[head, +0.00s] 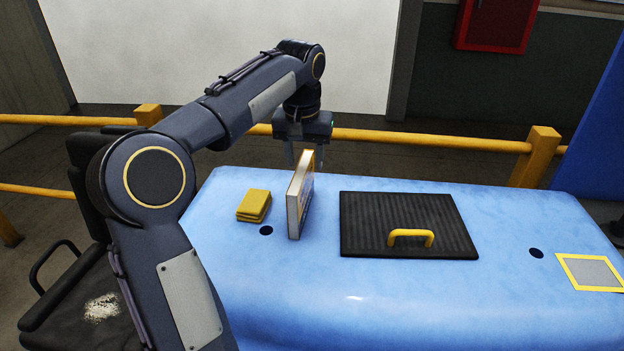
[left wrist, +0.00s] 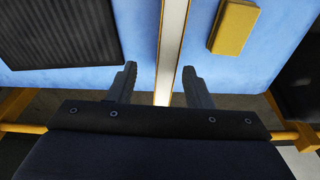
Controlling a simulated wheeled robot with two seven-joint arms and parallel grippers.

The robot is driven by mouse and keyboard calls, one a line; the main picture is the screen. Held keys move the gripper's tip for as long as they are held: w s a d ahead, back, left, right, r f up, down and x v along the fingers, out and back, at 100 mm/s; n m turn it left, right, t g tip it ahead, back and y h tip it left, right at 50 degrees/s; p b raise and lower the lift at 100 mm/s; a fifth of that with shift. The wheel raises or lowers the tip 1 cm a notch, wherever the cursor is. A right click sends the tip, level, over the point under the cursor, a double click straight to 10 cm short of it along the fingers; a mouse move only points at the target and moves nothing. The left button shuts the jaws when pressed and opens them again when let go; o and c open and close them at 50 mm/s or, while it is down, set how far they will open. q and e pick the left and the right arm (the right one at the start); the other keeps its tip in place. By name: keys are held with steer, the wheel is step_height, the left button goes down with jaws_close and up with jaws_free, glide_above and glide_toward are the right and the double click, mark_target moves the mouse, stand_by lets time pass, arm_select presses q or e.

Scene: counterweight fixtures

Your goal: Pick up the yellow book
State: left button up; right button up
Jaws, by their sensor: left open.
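The yellow book (head: 300,196) stands upright on the blue table, with a pale page edge and thin yellow-orange cover edges. In the left wrist view the book (left wrist: 172,45) shows edge-on as a pale strip. My left gripper (head: 305,156) is open at the book's far upper end. In the left wrist view its fingers (left wrist: 160,84) lie on either side of the book. A gap shows on the left; the right finger is very close, and I cannot tell whether it touches. My right gripper is out of view.
A folded yellow cloth-like item (head: 254,205) lies left of the book. A black ribbed mat or panel (head: 365,222) with a yellow handle (head: 411,237) lies to the right. A yellow-framed grey square (head: 590,272) is at the far right. Yellow rails (head: 430,140) run behind the blue table (head: 400,300).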

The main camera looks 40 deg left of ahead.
mark_target(302, 193)
arm_select(q)
steer(key=shift+s+a+f, duration=0.1)
steer(key=shift+s+f, duration=0.05)
steer(key=shift+f, duration=0.3)
steer(key=shift+a+f+p, duration=0.2)
steer(key=shift+f, duration=1.35)
steer(key=shift+a+f+p, duration=0.15)
steer(key=shift+f+p, duration=0.05)
steer(key=shift+f, duration=1.35)
steer(key=shift+r, duration=0.1)
jaws_close()
